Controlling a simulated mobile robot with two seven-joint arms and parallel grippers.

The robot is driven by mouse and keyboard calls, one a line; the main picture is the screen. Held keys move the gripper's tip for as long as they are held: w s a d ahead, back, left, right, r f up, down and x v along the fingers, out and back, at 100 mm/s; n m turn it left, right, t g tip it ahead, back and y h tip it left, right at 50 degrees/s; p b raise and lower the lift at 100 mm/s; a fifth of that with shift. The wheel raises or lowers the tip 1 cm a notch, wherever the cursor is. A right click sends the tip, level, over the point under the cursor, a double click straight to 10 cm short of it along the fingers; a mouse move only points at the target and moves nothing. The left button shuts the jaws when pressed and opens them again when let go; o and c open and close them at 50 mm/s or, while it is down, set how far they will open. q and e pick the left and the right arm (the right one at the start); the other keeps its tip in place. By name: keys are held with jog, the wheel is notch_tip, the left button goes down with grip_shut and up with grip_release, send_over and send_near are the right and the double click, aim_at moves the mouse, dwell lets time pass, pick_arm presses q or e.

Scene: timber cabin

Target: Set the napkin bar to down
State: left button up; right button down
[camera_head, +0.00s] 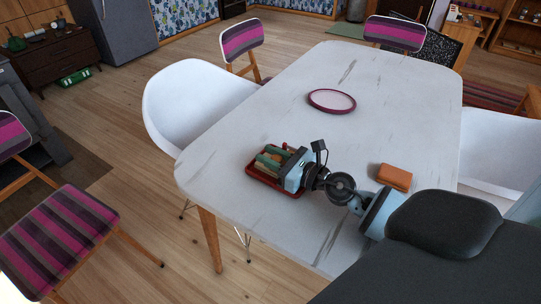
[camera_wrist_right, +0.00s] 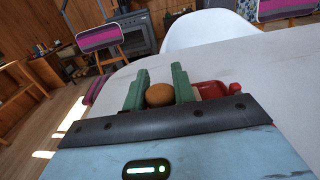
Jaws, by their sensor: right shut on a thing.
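The napkin holder is a red tray (camera_head: 277,184) near the left front edge of the white table. Part of its red rim also shows in the wrist view (camera_wrist_right: 210,90). My right gripper (camera_head: 272,158) reaches over the tray from the right, its green fingers low over it. In the wrist view the fingers (camera_wrist_right: 159,92) stand on both sides of a brown rounded piece (camera_wrist_right: 160,95), which looks like the end of the napkin bar. They are shut on it. The gripper hides much of the holder, so the bar's height is unclear. My left gripper is not in view.
An orange-brown block (camera_head: 395,177) lies on the white table (camera_head: 250,125) right of my gripper. A round plate with a dark pink rim (camera_head: 332,101) lies farther back. White chairs (camera_head: 190,100) and striped chairs (camera_head: 58,240) stand around. The table's middle is clear.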

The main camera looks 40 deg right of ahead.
aim_at(281, 162)
jog(key=shift+r, duration=0.15)
jog(key=c, duration=1.2)
grip_release()
jog(key=shift+o, duration=0.2)
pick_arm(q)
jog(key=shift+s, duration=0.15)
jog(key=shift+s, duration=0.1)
pick_arm(e)
jog(key=shift+s+d+f, duration=0.15)
jog(key=shift+s+f, duration=0.1)
jog(key=shift+s, duration=0.05)
jog(key=b+v, duration=0.2)
jog(key=v, duration=0.3)
jog(key=shift+s, duration=0.25)
jog(key=shift+s+d+b, duration=0.3)
jog(key=shift+s+b, duration=0.05)
jog(key=shift+s, duration=0.25)
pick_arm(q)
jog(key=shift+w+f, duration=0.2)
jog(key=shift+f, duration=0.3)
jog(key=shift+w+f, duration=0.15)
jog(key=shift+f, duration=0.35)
pick_arm(e)
jog(key=shift+s+r, duration=0.15)
jog(key=shift+r, duration=0.05)
